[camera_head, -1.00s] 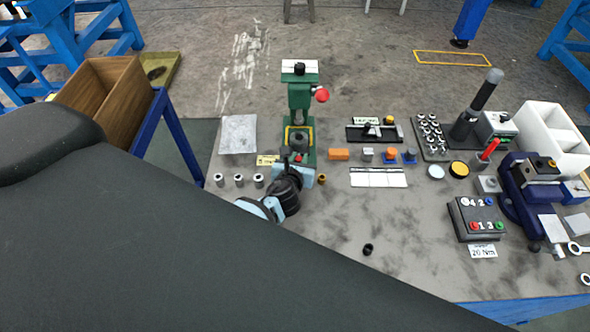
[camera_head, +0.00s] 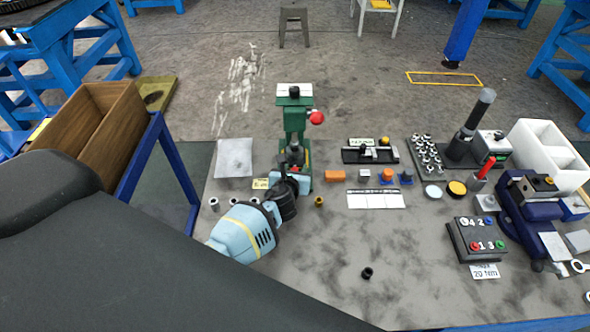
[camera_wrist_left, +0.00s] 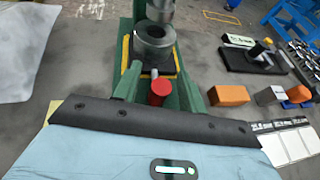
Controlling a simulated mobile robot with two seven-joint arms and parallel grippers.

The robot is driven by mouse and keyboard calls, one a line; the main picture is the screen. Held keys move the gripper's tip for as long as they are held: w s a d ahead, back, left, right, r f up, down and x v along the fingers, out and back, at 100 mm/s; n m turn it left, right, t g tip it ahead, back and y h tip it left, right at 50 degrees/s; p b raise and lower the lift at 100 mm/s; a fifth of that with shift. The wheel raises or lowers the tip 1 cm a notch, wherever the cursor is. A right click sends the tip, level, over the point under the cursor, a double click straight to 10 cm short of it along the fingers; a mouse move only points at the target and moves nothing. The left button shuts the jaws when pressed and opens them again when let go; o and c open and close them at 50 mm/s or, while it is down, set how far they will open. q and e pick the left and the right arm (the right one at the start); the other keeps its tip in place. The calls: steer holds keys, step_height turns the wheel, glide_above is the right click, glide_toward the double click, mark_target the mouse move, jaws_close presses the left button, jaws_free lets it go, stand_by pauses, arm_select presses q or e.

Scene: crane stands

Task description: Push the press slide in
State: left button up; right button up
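The green press (camera_head: 294,119) stands at the back of the table, with a red ball on its lever (camera_head: 316,117). In the left wrist view the press slide's red knob (camera_wrist_left: 160,90) points towards me between two green rails. Behind it a grey round die (camera_wrist_left: 153,42) sits over a dark plate with yellow edging, below the ram. My left gripper (camera_head: 289,178) is low at the front of the press, close to the knob. Its black front edge and light blue body cross the lower wrist view. My right gripper is out of view.
Small grey cylinders (camera_head: 214,204) stand left of my gripper, partly hidden by my arm. An orange block (camera_head: 335,174) and a black fixture (camera_head: 370,152) lie right of the press. A button box (camera_head: 476,240) is further right. The table's front middle is mostly clear.

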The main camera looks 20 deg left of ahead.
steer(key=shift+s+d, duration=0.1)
arm_select(q)
steer(key=shift+s+r, duration=0.15)
steer(key=shift+s, duration=0.05)
steer(key=p+v, duration=0.2)
steer(key=v, duration=0.4)
steer(key=shift+d+r, duration=0.1)
steer(key=shift+r, duration=0.1)
steer(key=shift+s+d+r, duration=0.1)
steer(key=shift+s, duration=0.55)
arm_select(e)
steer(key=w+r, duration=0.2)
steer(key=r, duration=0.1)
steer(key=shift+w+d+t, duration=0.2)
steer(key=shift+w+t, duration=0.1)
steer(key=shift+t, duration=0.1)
arm_select(q)
steer(key=shift+d, duration=0.1)
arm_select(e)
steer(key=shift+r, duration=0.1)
